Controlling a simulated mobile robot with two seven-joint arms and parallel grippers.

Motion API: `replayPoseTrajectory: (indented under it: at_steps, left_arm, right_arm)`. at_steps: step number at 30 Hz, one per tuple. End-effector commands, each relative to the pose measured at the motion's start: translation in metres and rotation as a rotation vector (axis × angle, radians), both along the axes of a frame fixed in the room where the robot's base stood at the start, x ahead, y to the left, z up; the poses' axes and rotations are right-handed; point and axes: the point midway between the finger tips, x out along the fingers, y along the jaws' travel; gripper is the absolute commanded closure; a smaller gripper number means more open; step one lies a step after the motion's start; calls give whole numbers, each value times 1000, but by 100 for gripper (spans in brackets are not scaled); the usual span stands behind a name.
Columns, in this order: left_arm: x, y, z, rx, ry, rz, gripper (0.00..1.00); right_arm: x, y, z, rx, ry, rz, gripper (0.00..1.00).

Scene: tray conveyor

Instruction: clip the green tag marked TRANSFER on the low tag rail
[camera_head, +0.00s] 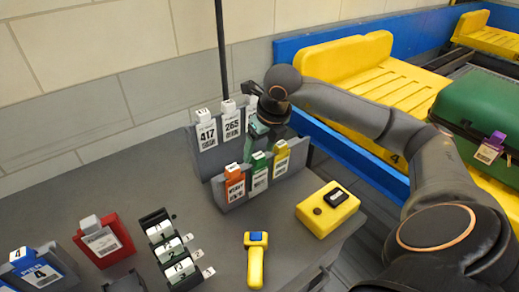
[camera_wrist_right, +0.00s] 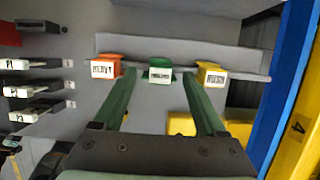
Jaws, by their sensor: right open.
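The green tag (camera_head: 259,165) sits on the low tag rail (camera_head: 222,193), between an orange tag (camera_head: 234,180) and a yellow tag (camera_head: 281,158). In the right wrist view the green tag (camera_wrist_right: 159,70) carries a white label too small to read surely. My right gripper (camera_head: 262,127) is above and behind the low rail, close to the green tag. In the right wrist view its two green fingers are spread, with the green tag showing between their tips (camera_wrist_right: 161,76); I cannot tell whether they touch it. My left gripper is out of view.
A higher rail behind holds white tags, including 417 (camera_head: 207,133) and 265 (camera_head: 231,123). A yellow box (camera_head: 327,209) and a yellow-and-blue scanner (camera_head: 256,262) stand in front. A red holder (camera_head: 103,240) and a black rack (camera_head: 175,250) are at left. A green suitcase (camera_head: 480,100) lies right.

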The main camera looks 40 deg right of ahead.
Motion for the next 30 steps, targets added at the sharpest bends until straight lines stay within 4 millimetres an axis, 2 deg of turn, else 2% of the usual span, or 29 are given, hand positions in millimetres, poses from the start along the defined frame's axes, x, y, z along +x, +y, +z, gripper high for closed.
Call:
replayPoseTrajectory:
  at_steps: [9, 15, 21, 30]
  left_arm:
    - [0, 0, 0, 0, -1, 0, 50]
    - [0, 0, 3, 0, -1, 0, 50]
    - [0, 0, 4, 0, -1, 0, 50]
    - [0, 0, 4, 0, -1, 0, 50]
  right_arm:
    - [-20, 2, 65, -2, -8, 0, 26]
    - [-31, 3, 97, -1, -6, -1, 26]
    - [-36, 4, 109, -2, -2, -2, 26]
    - [-37, 4, 110, -2, -1, -2, 26]
